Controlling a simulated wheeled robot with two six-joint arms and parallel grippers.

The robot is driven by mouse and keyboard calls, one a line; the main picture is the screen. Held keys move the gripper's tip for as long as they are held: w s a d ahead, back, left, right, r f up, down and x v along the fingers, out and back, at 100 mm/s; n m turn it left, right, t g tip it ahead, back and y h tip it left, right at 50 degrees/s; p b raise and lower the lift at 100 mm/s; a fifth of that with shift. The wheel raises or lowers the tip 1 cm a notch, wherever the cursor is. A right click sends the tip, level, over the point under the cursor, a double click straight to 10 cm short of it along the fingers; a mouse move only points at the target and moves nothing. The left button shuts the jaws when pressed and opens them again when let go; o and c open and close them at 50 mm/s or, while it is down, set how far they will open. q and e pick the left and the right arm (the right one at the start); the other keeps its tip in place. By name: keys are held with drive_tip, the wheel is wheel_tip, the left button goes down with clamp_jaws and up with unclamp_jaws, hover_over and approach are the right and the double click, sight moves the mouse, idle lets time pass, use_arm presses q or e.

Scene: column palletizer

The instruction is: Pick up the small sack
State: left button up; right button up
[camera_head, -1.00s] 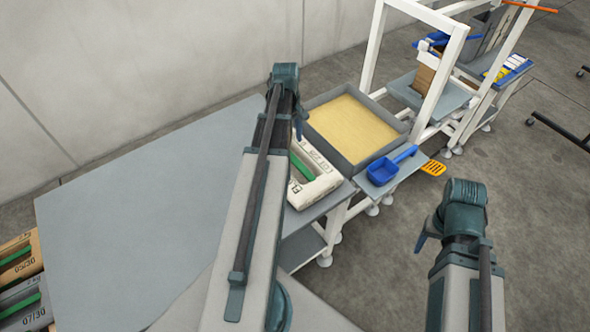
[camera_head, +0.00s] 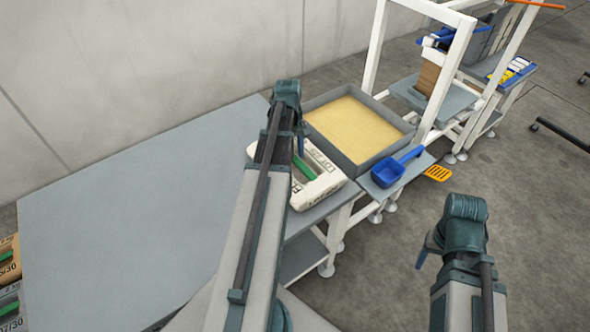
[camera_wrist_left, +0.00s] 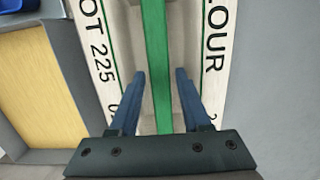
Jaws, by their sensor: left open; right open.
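A small white sack (camera_head: 325,185) with dark print and a green strip lies on the grey table, beside the tray of yellow material. My left arm partly hides it in the head view. My left gripper (camera_head: 302,145) is above the sack, open. In the left wrist view the sack (camera_wrist_left: 218,40) fills the middle, and the gripper's two blue fingers (camera_wrist_left: 160,95) point at it, one on each side of the green strip (camera_wrist_left: 155,50). Contact cannot be told. My right gripper (camera_head: 422,256) is open and empty, out over the floor.
A grey tray (camera_head: 371,170) of yellow material stands behind the sack. A blue scoop (camera_head: 388,173) lies on a small shelf to its right, near an orange slotted tool (camera_head: 437,174). White frames (camera_head: 376,45) rise behind. More sacks (camera_head: 10,305) show at the left edge. The table's left part is bare.

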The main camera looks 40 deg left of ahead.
use_arm(q)
wheel_tip(320, 180, down, 3)
drive_tip(key=shift+d+r+b, duration=0.1)
drive_tip(key=shift+d+b, duration=0.05)
drive_tip(key=shift+b, duration=0.8)
use_arm(e)
wheel_tip(320, 180, down, 3)
drive_tip(key=shift+r, duration=0.15)
use_arm(q)
drive_tip(key=shift+r, duration=0.1)
clamp_jaws()
